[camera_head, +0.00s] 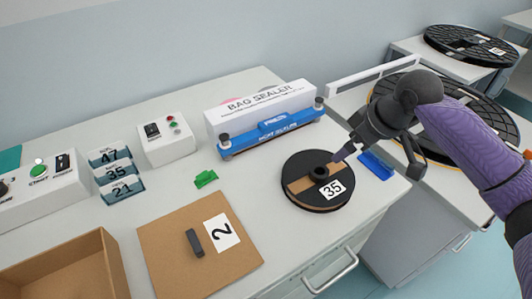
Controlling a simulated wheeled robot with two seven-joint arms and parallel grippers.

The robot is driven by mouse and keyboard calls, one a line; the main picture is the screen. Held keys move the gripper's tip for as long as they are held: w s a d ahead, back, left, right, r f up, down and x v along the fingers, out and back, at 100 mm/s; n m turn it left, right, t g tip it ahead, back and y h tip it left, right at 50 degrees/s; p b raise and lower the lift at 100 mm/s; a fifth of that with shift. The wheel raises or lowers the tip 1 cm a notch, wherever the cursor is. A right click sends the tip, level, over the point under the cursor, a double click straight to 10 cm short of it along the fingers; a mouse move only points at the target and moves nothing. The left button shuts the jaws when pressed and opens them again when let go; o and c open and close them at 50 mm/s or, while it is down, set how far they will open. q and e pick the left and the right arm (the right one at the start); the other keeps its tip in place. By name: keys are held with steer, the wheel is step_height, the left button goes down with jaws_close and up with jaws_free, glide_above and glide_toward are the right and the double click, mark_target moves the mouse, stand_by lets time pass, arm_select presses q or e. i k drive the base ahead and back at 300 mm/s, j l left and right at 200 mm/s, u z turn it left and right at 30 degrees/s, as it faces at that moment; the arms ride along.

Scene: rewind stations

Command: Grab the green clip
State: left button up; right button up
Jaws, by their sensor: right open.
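The small green clip (206,178) lies on the white worktop, left of the black reel marked 35 and in front of the bag sealer. Nothing touches it. My right gripper (378,160) is open and empty, above the right part of the worktop. It is well to the right of the green clip, beyond the reel. My left gripper is not in view.
The black reel (318,202) and a blue object (376,166) lie near the right gripper. The bag sealer (262,108) stands at the back. A brown board (165,250) with a dark block (194,242) lies in front; an open box (88,262) is left.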

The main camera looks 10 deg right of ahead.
mark_target(205, 177)
steer(key=j+u, duration=0.25)
steer(key=j, duration=0.55)
steer(key=i+j+u, duration=0.1)
steer(key=j+u, duration=0.15)
steer(key=j, duration=0.55)
